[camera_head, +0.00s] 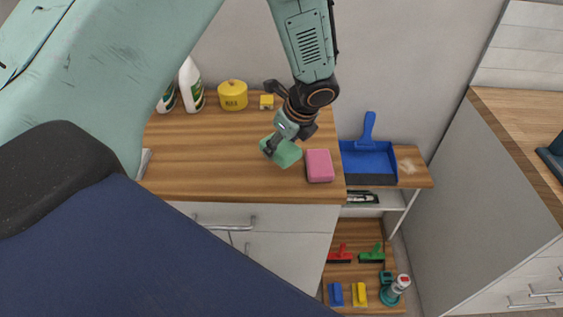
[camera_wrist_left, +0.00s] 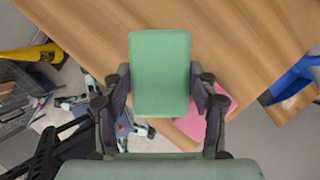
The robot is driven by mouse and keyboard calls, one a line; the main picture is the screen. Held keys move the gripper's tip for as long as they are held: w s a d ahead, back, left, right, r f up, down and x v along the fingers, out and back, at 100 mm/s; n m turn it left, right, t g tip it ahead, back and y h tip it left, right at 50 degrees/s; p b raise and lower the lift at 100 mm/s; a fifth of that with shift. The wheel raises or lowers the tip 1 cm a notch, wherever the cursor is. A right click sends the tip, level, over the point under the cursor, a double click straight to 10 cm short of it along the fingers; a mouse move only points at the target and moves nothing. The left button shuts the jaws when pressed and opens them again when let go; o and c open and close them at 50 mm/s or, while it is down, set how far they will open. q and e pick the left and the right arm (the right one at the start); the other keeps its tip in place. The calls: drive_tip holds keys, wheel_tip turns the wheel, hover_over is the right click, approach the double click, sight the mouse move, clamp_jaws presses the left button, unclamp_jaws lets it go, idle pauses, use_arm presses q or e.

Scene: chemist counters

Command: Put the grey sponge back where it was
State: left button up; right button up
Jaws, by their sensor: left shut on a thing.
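My left gripper (camera_head: 280,145) comes down over the wooden counter and is shut on a green sponge (camera_head: 286,155). In the left wrist view the green sponge (camera_wrist_left: 160,75) sits upright between the two fingers (camera_wrist_left: 160,98). The head view does not clearly show whether it touches the counter. A pink sponge (camera_head: 319,165) lies just right of it near the counter's right edge; it shows partly behind a finger in the wrist view (camera_wrist_left: 190,126). I see no grey sponge in either view. My right gripper is not in view.
The wooden counter (camera_head: 205,165) is mostly clear left of the gripper. White bottles (camera_head: 191,86), a yellow tub (camera_head: 232,94) and a small yellow block (camera_head: 266,101) stand at the back. A blue dustpan (camera_head: 368,158) sits on the lower shelf at right, above squeegees (camera_head: 371,254).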

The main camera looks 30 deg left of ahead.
sight(281, 170)
use_arm(q)
drive_tip(key=shift+x, duration=0.8)
drive_tip(key=shift+s+d+f, duration=0.15)
drive_tip(key=shift+f, duration=0.25)
wheel_tip(281, 170, down, 3)
drive_tip(key=shift+d+r+b, duration=0.1)
drive_tip(key=shift+d+b, duration=0.1)
drive_tip(key=shift+b, duration=0.15)
drive_tip(key=shift+a, duration=0.1)
drive_tip(key=o, duration=1.2)
drive_tip(key=shift+o, duration=1.3)
